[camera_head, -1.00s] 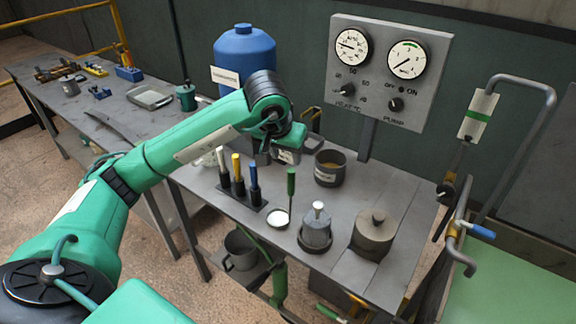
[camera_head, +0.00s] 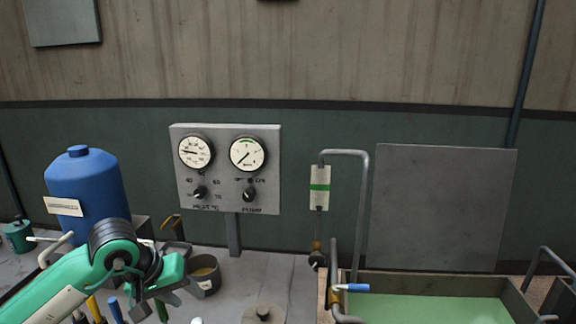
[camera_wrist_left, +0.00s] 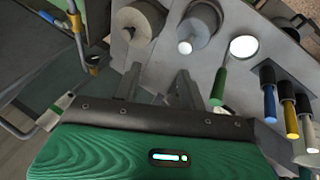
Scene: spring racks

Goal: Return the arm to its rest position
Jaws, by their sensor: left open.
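My left arm (camera_head: 60,285) is green and comes in from the lower left in the head view. Its gripper (camera_head: 166,290) hangs over the grey bench, left of a dark cup (camera_head: 205,274). In the left wrist view the two dark fingers of my left gripper (camera_wrist_left: 157,88) stand apart with nothing between them. They are above the bench top, beside a green-handled tool (camera_wrist_left: 218,88) and two round metal pieces, one of them a broad grey disc (camera_wrist_left: 195,22). My right gripper is in neither view.
A blue tank (camera_head: 88,190) stands behind the arm. A gauge panel (camera_head: 225,200) rises at the back of the bench. A green-floored tank (camera_head: 430,309) and bent pipes (camera_head: 360,200) are at the right. Colored-handled tools (camera_wrist_left: 290,115) stand in a rack.

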